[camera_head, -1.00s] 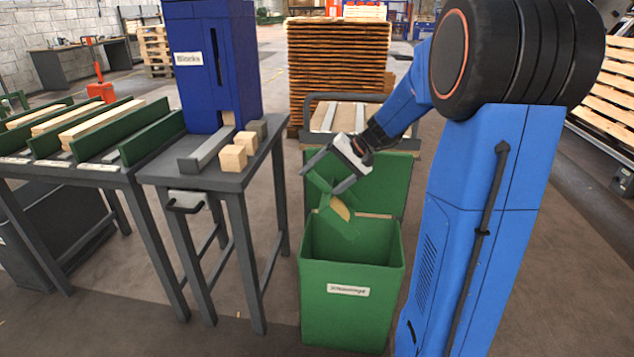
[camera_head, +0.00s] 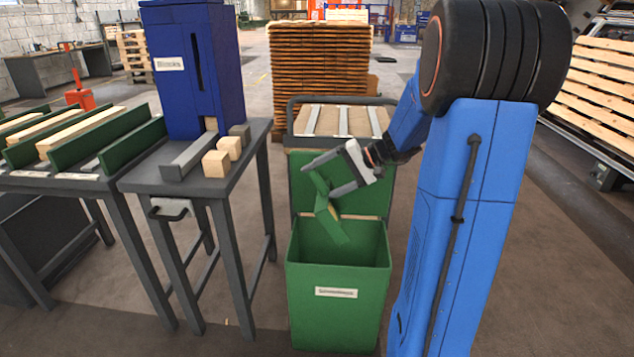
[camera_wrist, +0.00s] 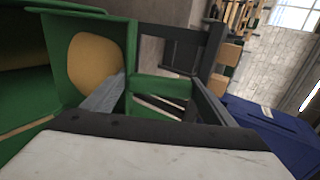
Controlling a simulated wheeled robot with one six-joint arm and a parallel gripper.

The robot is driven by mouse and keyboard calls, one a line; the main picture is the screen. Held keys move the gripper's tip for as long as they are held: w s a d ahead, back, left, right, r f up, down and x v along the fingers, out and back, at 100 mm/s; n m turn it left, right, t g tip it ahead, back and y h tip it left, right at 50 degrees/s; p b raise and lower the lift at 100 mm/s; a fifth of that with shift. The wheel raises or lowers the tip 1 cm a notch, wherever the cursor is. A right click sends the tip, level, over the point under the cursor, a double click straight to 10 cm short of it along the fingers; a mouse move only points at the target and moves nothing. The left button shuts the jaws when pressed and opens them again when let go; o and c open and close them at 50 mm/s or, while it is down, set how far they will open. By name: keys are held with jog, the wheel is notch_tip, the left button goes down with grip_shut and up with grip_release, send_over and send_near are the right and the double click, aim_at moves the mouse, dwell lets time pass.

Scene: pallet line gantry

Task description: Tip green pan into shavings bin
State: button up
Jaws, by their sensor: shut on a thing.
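My gripper (camera_head: 319,180) is shut on the green pan (camera_head: 328,218), holding it steeply tilted above the open mouth of the green shavings bin (camera_head: 338,300). In the wrist view the pan's handle (camera_wrist: 160,88) lies between my two fingers. Tan shavings (camera_wrist: 95,62) show as a rounded patch inside the pan there. In the head view I cannot see the shavings in the pan. The bin has a white label on its front, and its inner floor is hidden.
A dark table (camera_head: 190,178) with wooden blocks (camera_head: 222,158) and a blue block dispenser (camera_head: 195,80) stands left of the bin. A cart (camera_head: 340,120) and stacked pallets (camera_head: 320,65) stand behind. Floor shows between table and bin.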

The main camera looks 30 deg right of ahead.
jog(key=shift+s+d+r+t+y, duration=0.15)
jog(key=shift+s+d+y, duration=0.15)
jog(key=shift+d, duration=0.2)
jog(key=shift+s+d+t+y, duration=0.2)
jog(key=shift+s+d, duration=0.1)
jog(key=shift+d, duration=0.15)
